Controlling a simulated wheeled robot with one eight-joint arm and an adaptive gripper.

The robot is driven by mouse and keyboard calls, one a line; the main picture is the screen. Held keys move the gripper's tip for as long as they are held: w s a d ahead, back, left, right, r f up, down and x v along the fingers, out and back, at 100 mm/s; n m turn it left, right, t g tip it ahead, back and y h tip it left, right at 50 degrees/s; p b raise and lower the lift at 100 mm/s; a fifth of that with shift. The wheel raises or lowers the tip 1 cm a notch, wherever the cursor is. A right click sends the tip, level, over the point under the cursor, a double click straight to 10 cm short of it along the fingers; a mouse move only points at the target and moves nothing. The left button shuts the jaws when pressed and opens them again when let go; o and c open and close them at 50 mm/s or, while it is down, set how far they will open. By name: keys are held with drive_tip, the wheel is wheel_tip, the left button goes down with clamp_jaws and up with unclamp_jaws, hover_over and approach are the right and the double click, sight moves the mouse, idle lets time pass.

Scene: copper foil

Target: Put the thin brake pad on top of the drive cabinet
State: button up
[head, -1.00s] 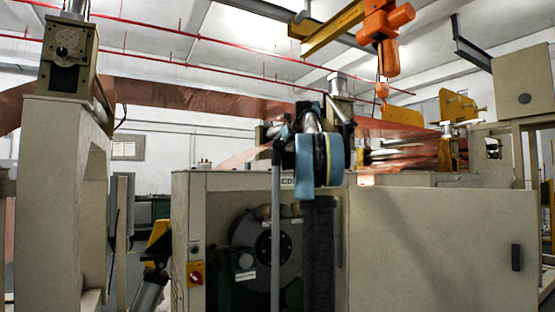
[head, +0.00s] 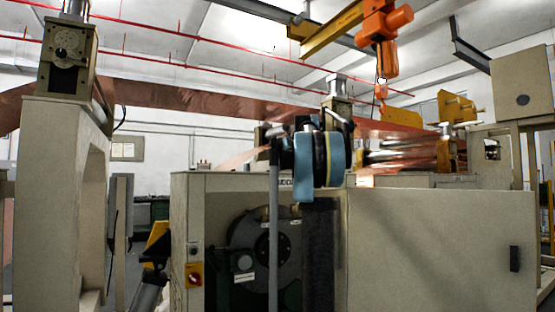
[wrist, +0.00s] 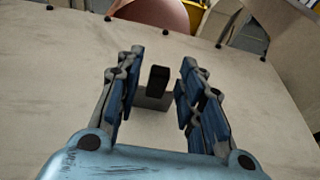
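My gripper (wrist: 158,88) is open in the wrist view, its two dark, blue-padded fingers wide apart. Between and beyond the fingertips, a small black block on a flat grey plate (wrist: 158,102) rests on a beige surface (wrist: 60,85); it looks like the brake pad. I see clear gaps between it and both fingers. The beige surface looks like the top of a cabinet. In the head view the large beige cabinet (head: 430,250) stands ahead, with its top seen almost edge-on. My arm hides part of it, and neither gripper nor pad can be made out there.
Small dark bolts line the far edge of the beige surface. Beyond it are a copper-coloured round shape (wrist: 155,12) and a yellow part (wrist: 299,5). Copper foil (head: 200,100) stretches behind the cabinet. An orange hoist (head: 382,40) hangs above. A beige post (head: 62,200) stands left.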

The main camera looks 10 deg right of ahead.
drive_tip(key=shift+r, duration=0.1)
drive_tip(key=v, duration=1.2)
idle(0.4)
